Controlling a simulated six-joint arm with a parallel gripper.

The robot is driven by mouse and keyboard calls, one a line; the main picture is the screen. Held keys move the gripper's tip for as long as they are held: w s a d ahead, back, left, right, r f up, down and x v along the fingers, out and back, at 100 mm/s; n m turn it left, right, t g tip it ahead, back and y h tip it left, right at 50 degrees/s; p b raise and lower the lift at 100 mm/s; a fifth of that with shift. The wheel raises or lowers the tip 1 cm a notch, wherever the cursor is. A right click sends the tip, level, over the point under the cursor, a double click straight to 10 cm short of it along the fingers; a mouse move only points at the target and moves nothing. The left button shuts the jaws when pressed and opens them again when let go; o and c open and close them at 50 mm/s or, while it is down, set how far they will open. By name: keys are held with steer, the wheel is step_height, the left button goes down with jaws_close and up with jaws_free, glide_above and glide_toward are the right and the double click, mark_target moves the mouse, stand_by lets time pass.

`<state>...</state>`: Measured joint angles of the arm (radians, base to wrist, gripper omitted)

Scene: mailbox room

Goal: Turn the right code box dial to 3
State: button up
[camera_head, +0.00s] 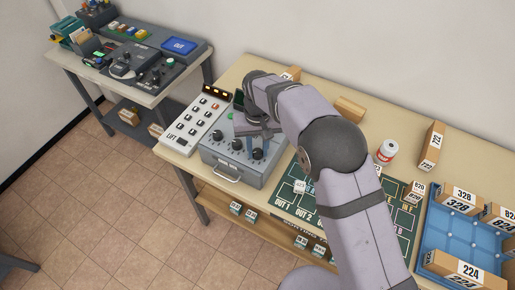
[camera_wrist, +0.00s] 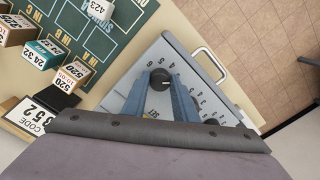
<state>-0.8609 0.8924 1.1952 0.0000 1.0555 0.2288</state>
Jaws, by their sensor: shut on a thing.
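The grey code box (camera_head: 232,166) stands on the table with a row of dark dials on its sloped face and a handle on its front. Its right dial (camera_head: 257,154) is at the end nearest the green board. My gripper (camera_head: 257,137) reaches down over that end. In the wrist view the dark round dial (camera_wrist: 160,79) sits between my two blue fingertips, which are shut on it. Numbers are printed around it, but the pointer's exact setting is too small to read.
A white keypad panel (camera_head: 193,123) stands left of the box. The green sorting board (camera_head: 283,203) lies to its right, with a can (camera_head: 387,151) and several parcels beyond. A CODE card reading 352 (camera_wrist: 32,116) shows in the wrist view.

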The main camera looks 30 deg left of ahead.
mark_target(258, 151)
steer(key=shift+r+n, duration=0.1)
steer(key=shift+n, duration=0.3)
steer(key=o, duration=1.1)
steer(key=shift+r+b, duration=1.3)
steer(key=shift+r, duration=2.35)
